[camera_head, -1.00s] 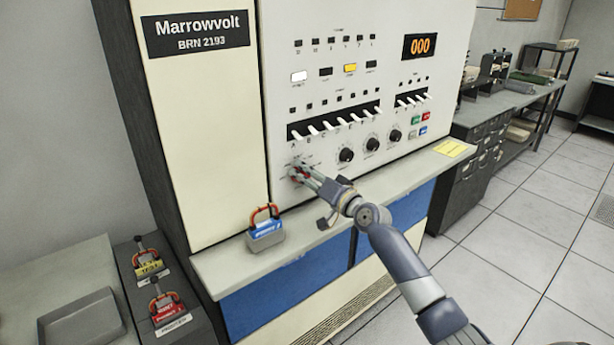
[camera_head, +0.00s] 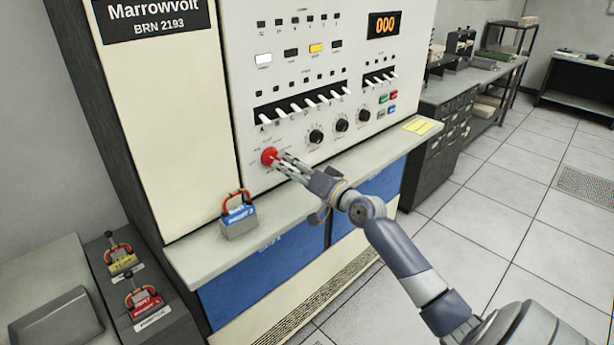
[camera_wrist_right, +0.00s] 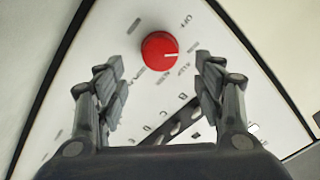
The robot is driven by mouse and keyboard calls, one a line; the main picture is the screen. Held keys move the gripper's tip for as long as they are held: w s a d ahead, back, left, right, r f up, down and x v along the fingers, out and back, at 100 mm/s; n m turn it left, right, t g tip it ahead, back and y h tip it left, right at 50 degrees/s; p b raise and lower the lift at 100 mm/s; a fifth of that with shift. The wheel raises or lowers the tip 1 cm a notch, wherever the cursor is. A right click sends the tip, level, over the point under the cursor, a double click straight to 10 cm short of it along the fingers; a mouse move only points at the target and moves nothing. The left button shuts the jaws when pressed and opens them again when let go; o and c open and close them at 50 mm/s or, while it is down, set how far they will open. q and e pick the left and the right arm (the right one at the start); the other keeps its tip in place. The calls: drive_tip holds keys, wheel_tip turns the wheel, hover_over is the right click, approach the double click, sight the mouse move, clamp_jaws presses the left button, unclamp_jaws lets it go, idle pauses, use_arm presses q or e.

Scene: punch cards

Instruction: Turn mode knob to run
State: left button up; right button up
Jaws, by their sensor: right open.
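The red mode knob (camera_head: 269,156) is on the lower left of the cream console panel, left of the black knobs. My right gripper (camera_head: 282,160) is at the knob's right in the head view. In the wrist view its fingers (camera_wrist_right: 160,68) are open, one on each side, with gaps to the knob. My left gripper is out of view.
A ledge (camera_head: 330,172) runs below the panel, with a blue padlock-like block (camera_head: 239,225) on it and a yellow note (camera_head: 422,126) at its right. Toggle switches (camera_head: 310,108) and black knobs (camera_head: 342,125) are near the knob. Open floor lies right.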

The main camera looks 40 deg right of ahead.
drive_tip(key=shift+s+d, duration=0.2)
drive_tip(key=shift+s, duration=2.7)
